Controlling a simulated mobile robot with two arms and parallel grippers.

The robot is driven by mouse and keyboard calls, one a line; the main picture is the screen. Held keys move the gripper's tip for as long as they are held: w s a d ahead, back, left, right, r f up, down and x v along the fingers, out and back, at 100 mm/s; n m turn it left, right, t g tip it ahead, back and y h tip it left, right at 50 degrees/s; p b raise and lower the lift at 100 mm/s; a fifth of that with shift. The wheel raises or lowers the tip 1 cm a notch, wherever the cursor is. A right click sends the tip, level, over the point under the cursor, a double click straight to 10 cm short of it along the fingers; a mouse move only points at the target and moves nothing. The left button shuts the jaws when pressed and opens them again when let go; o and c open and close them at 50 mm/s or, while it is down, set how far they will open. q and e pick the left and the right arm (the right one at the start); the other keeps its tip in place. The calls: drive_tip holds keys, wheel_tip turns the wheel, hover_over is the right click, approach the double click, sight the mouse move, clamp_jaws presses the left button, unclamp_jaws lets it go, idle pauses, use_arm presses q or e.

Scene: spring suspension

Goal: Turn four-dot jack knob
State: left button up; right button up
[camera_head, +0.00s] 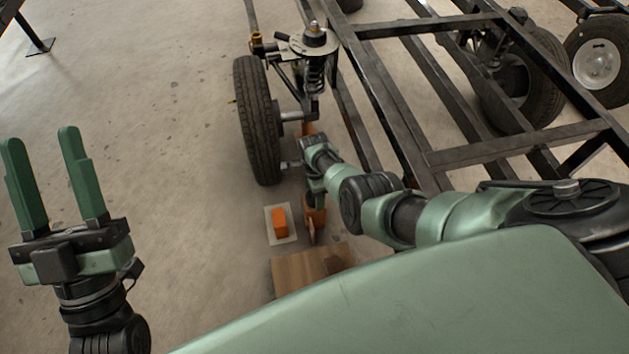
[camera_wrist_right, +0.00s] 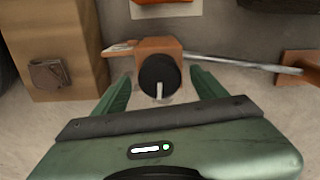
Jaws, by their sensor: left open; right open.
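In the right wrist view a round black knob (camera_wrist_right: 159,76) with a pale pointer mark sits on the front of an orange jack block (camera_wrist_right: 145,46). I cannot make out any dots on it. My right gripper (camera_wrist_right: 160,88) is open, with one green finger on each side of the knob; I cannot tell whether they touch it. In the head view the orange jack (camera_head: 314,212) shows in part below the wheel, with my right arm over it. My left gripper (camera_head: 40,140) is open and empty over bare floor at the left.
A metal rod (camera_wrist_right: 240,63) runs right from the jack. A wooden block (camera_head: 300,268) stands close by, as does an orange object (camera_head: 280,220) on a pale sheet. A tyre (camera_head: 257,120), a spring strut (camera_head: 315,75) and a black frame (camera_head: 480,150) lie beyond.

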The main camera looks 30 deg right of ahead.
wheel_tip(320, 180, up, 3)
drive_tip(key=shift+r+p, duration=0.1)
drive_tip(key=shift+p, duration=1.05)
use_arm(q)
drive_tip(key=w+a+f+g+y+p, duration=0.1)
drive_tip(key=f+g+y, duration=0.1)
drive_tip(key=f+g, duration=0.4)
drive_tip(key=w+a+f+g+y+p, duration=0.1)
drive_tip(key=f+g, duration=0.5)
drive_tip(key=f, duration=0.8)
drive_tip(key=shift+w+y, duration=0.5)
drive_tip(key=shift+y, duration=0.1)
use_arm(e)
wheel_tip(320, 180, up, 3)
drive_tip(key=shift+f, duration=0.1)
use_arm(q)
drive_tip(key=shift+f, duration=0.1)
